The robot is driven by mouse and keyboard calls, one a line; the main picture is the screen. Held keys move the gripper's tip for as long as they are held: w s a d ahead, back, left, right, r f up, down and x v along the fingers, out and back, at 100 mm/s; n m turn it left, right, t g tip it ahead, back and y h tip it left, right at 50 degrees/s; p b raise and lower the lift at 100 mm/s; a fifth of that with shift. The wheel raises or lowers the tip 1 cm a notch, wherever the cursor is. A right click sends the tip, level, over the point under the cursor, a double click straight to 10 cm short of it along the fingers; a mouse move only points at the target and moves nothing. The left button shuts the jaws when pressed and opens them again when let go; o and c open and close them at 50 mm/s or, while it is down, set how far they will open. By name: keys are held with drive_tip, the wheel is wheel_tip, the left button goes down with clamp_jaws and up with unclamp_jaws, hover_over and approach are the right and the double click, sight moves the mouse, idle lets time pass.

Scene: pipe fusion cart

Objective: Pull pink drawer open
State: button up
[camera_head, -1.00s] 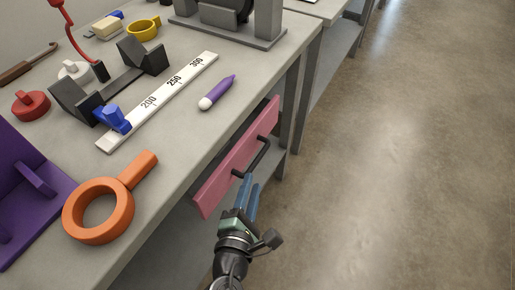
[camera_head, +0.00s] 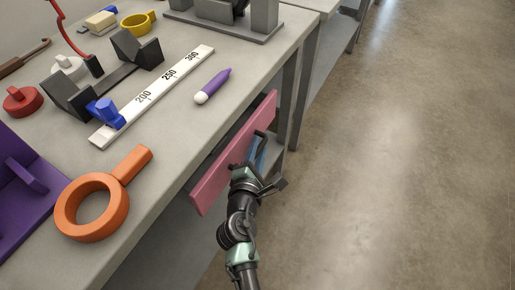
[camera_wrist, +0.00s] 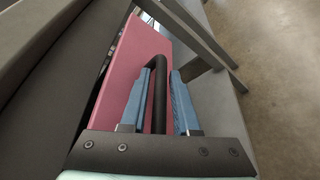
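The pink drawer (camera_head: 212,183) is under the edge of the grey workbench, its front facing the open floor. Its black bar handle (camera_head: 262,133) is partly hidden by my gripper (camera_head: 257,148) in the head view. In the wrist view, the handle (camera_wrist: 160,90) runs between the two blue fingers of my gripper (camera_wrist: 160,74), with a narrow gap on each side. My gripper is open around the handle. The pink front (camera_wrist: 142,48) lies just beyond the fingers, with a dark gap between it and the bench. I cannot tell how far the drawer is out.
On the workbench (camera_head: 168,160) are an orange ring with a handle (camera_head: 75,230), a purple marker (camera_head: 213,86), a white ruler (camera_head: 160,92) and a purple bracket (camera_head: 30,215). A bench leg (camera_head: 290,105) stands behind the drawer. The floor (camera_head: 390,170) at right is clear.

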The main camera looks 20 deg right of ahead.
clamp_jaws()
idle(1.3)
